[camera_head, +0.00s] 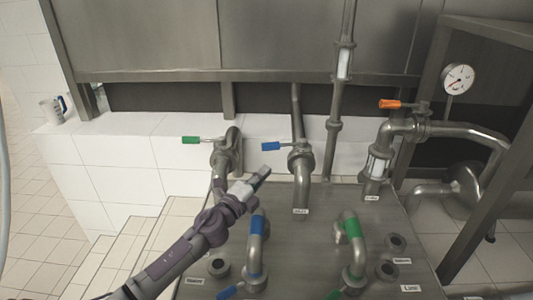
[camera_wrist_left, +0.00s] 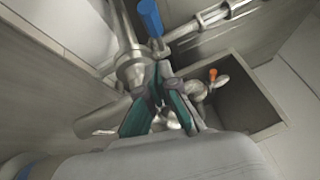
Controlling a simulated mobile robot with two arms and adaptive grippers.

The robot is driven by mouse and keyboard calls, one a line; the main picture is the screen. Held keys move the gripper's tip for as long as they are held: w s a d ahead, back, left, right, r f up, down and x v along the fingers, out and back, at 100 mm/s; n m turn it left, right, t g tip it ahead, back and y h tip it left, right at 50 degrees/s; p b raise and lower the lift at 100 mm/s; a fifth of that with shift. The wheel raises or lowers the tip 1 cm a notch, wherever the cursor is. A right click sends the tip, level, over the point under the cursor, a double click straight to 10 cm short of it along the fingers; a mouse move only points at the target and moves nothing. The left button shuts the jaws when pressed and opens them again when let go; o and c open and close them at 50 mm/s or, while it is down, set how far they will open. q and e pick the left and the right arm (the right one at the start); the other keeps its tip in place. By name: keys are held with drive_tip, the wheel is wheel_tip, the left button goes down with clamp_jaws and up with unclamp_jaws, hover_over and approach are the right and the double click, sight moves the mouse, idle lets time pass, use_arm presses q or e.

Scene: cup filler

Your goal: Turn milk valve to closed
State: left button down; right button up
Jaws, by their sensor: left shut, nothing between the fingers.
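Three lever valves show in the head view: one with a green handle (camera_head: 190,140), one with a blue handle (camera_head: 271,146) and one with an orange handle (camera_head: 390,104). The labels are too small to tell surely which valve is the milk valve. The blue lever points left, across its pipe (camera_head: 301,190). My left gripper (camera_head: 263,174) is shut and empty, just below and left of the blue valve, apart from its handle. In the left wrist view the blue handle (camera_wrist_left: 150,17) stands beyond the gripper's fingertips (camera_wrist_left: 164,72). My right gripper is not in view.
Lower pipes with a blue band (camera_head: 257,258) and a green band (camera_head: 352,228) rise from the steel top. A pressure gauge (camera_head: 458,79) is at the right. A white cup (camera_head: 52,110) stands on the tiled ledge at the far left. A steel panel closes the back.

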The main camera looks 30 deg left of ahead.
sight(263, 150)
use_arm(q)
drive_tip(key=shift+w+a+r, duration=0.2)
drive_tip(key=shift+w+a, duration=0.15)
drive_tip(key=shift+w, duration=0.75)
drive_tip(key=shift+w+a+r, duration=0.25)
drive_tip(key=shift+w+a, duration=0.1)
drive_tip(key=shift+w, duration=0.8)
drive_tip(key=shift+w+a+r, duration=0.2)
drive_tip(key=shift+w+a, duration=0.15)
drive_tip(key=shift+w, duration=0.75)
drive_tip(key=w+a+m+h+b, duration=0.1)
drive_tip(key=w+a+h+b, duration=0.1)
drive_tip(key=b, duration=0.1)
drive_tip(key=shift+a+f+m+h, duration=0.1)
drive_tip(key=shift+a+m+h, duration=0.05)
drive_tip(key=shift+m+h, duration=0.2)
drive_tip(key=shift+a, duration=0.15)
drive_tip(key=shift+r, duration=0.25)
